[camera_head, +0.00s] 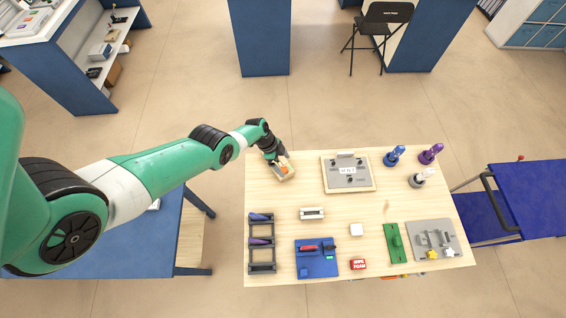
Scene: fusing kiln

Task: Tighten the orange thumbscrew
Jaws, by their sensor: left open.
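The orange thumbscrew (284,170) shows as a small orange patch on a pale wooden block (286,176) near the table's back left corner. My left gripper (280,159) comes in from the left and is over the block, close to the thumbscrew. Its fingers are small and dark here and partly cover the block. The gripper is open; I cannot tell whether a finger touches the thumbscrew. My right gripper is not in view.
The wooden table (385,207) holds a grey panel board (328,173), blue, purple and white upright items, a dark rack (262,256), a blue board (317,268), a green strip (394,243) and a grey fixture plate (414,228). The table's middle is mostly clear. A blue cart (530,185) stands at right.

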